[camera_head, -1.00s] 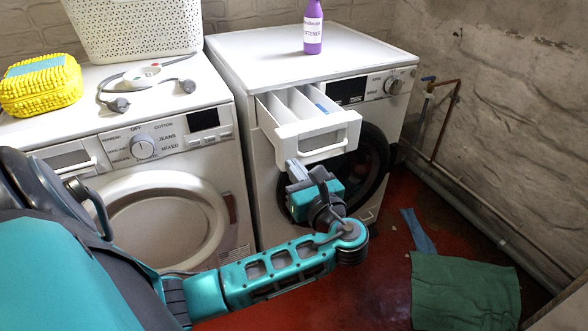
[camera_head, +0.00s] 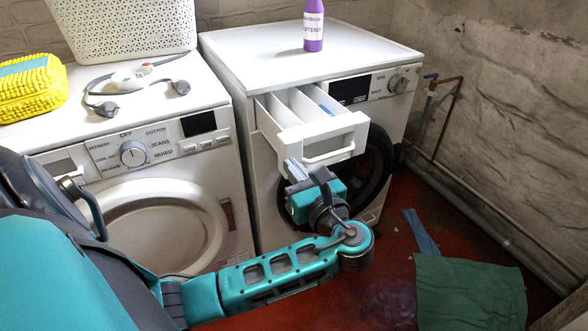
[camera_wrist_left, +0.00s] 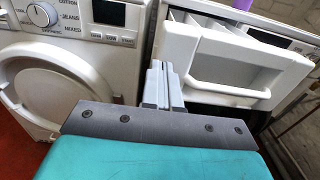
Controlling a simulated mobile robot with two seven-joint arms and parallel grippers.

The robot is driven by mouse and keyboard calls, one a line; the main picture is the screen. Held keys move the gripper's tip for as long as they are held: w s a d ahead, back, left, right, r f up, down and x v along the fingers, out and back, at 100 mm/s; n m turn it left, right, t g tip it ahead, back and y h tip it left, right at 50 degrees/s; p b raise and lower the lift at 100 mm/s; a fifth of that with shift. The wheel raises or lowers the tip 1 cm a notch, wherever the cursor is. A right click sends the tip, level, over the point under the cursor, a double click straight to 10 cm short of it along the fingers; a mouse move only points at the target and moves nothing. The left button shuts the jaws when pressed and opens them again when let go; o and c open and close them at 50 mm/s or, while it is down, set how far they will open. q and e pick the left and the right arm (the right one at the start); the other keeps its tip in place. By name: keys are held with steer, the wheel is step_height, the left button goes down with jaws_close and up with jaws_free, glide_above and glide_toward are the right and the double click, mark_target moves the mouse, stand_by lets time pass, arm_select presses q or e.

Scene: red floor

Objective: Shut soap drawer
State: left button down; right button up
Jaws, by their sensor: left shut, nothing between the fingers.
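The soap drawer (camera_head: 322,139) is pulled out from the top left of the right-hand washing machine (camera_head: 262,44). Its white front has a handle loop and its inner compartments show from above. My left gripper (camera_head: 292,168) is shut and empty, in front of and just below the left part of the drawer front. In the left wrist view the shut fingers (camera_wrist_left: 162,85) point up beside the left edge of the drawer front (camera_wrist_left: 222,66). I cannot tell whether they touch it. My right gripper is not in view.
A purple softener bottle (camera_head: 313,27) stands on the right-hand machine. A second machine (camera_head: 52,133) on the left carries a white basket (camera_head: 122,30), a yellow container (camera_head: 30,88) and a cabled device (camera_head: 133,77). A green cloth (camera_head: 470,292) lies on the red floor. Pipes run along the right wall.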

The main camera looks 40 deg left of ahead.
mark_target(278, 148)
arm_select(q)
steer(key=p+x, duration=0.1)
steer(key=x, duration=0.1)
steer(key=p+x, duration=0.1)
steer(key=x, duration=0.2)
steer(key=p+x, duration=0.2)
steer(key=shift+a+r, duration=0.2)
steer(key=shift+r, duration=0.1)
steer(key=shift+f+p+x, duration=0.15)
steer(key=shift+p+x, duration=0.3)
steer(key=shift+x, duration=2)
steer(key=shift+f+p+x, duration=0.15)
steer(key=shift+p+x, duration=0.3)
steer(key=shift+x, duration=1.95)
steer(key=shift+d, duration=0.15)
